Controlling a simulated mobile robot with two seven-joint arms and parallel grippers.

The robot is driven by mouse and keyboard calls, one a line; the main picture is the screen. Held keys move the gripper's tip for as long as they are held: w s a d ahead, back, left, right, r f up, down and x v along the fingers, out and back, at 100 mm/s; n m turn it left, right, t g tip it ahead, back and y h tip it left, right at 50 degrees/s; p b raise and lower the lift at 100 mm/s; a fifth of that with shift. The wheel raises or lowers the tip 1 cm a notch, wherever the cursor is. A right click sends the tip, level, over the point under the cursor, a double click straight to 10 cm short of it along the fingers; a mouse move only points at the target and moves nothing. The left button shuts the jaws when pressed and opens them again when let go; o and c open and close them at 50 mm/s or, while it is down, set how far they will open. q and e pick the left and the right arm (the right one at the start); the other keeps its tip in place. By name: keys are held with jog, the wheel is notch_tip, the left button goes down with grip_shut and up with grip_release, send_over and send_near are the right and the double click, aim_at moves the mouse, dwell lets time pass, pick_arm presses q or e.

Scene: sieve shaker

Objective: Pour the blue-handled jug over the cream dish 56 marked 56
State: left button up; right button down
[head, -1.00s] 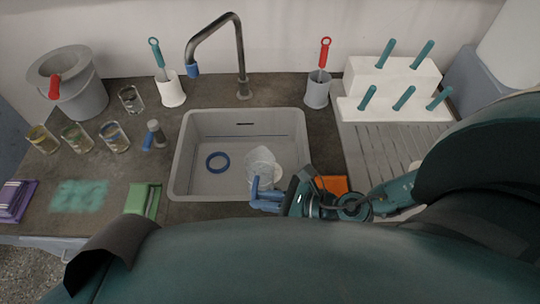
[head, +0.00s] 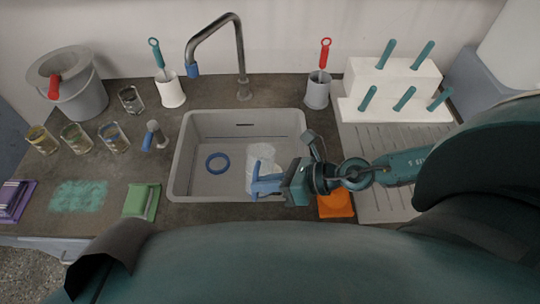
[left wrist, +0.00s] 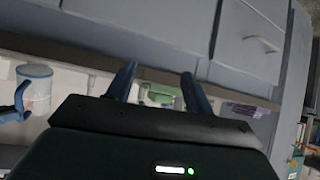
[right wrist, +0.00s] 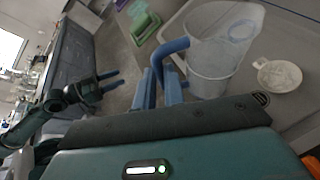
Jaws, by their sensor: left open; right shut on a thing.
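The clear jug (head: 262,158) with the blue handle is over the right part of the sink in the head view. My right gripper (head: 268,186) is shut on its handle. In the head view I cannot make the dish out behind the jug. My left gripper (left wrist: 158,85) is open and empty before grey cabinets.
The grey sink (head: 185,150) holds a blue ring (head: 217,162). An orange item (head: 336,204) lies right of the sink below my right arm. The tap (head: 240,60) stands behind. Several glass beakers (head: 114,137) and a bucket (head: 82,95) are at left.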

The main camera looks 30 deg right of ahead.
pick_arm(q)
jog(key=shift+f, duration=0.3)
pick_arm(e)
jog(key=shift+w+d+f+m+g, duration=0.1)
jog(key=shift+w+d+m+g, duration=0.2)
jog(key=shift+w+d+m, duration=0.15)
jog(key=w+d+b, duration=0.1)
jog(key=b, duration=0.2)
jog(key=w+d+f+m+y+b, duration=0.1)
jog(key=b, duration=0.2)
jog(key=shift+w+f+m+g, duration=0.1)
jog(key=shift+w+m+g, duration=0.15)
jog(key=shift+w+g, duration=0.15)
jog(key=shift+r+p, duration=0.65)
jog(key=shift+r, duration=0.05)
jog(key=shift+w+d+r+m+g, duration=0.1)
jog(key=shift+d+r+m+g, duration=0.05)
jog(key=shift+r+m+g, duration=0.2)
jog(key=shift+w+d+r+y, duration=0.1)
jog(key=shift+w+d+y, duration=0.05)
jog(key=shift+w+y, duration=0.15)
pick_arm(q)
jog(key=shift+w+d+f+t+h, duration=0.35)
jog(key=shift+d+f, duration=0.2)
jog(key=shift+d, duration=0.2)
pick_arm(e)
jog(key=shift+s+r+m, duration=0.1)
jog(key=shift+r+m, duration=0.05)
jog(key=shift+m, duration=0.1)
